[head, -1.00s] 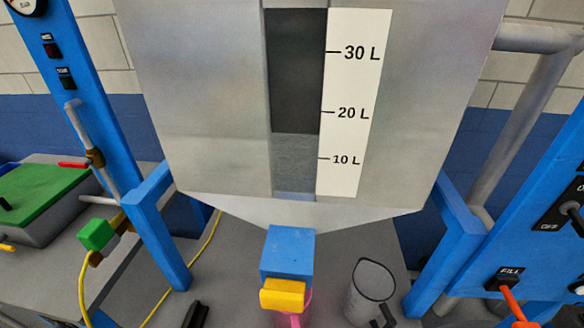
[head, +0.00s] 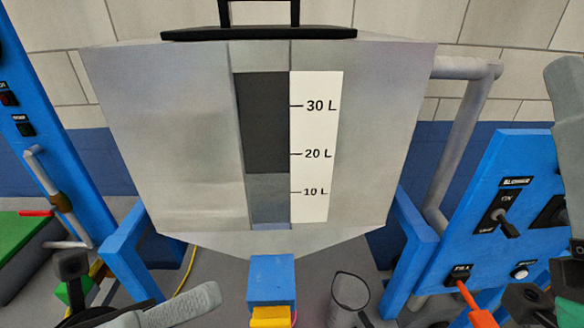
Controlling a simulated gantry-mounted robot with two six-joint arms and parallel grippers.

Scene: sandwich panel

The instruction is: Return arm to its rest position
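Parts of my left arm show at the bottom left, with a grey finger-like piece (head: 180,304) and dark parts beside it. My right arm comes in along the right edge, with a grey link (head: 566,105) and dark parts (head: 528,298) low in the corner, in front of the blue control panel (head: 510,165). The fingertips of both grippers are cut off or unclear, so I cannot tell whether either is open or shut. I see nothing held in either one.
A grey hopper (head: 185,140) with a litre scale (head: 316,140) fills the middle. An orange-red lever (head: 474,301) sits by FILL. Blue posts stand on both sides.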

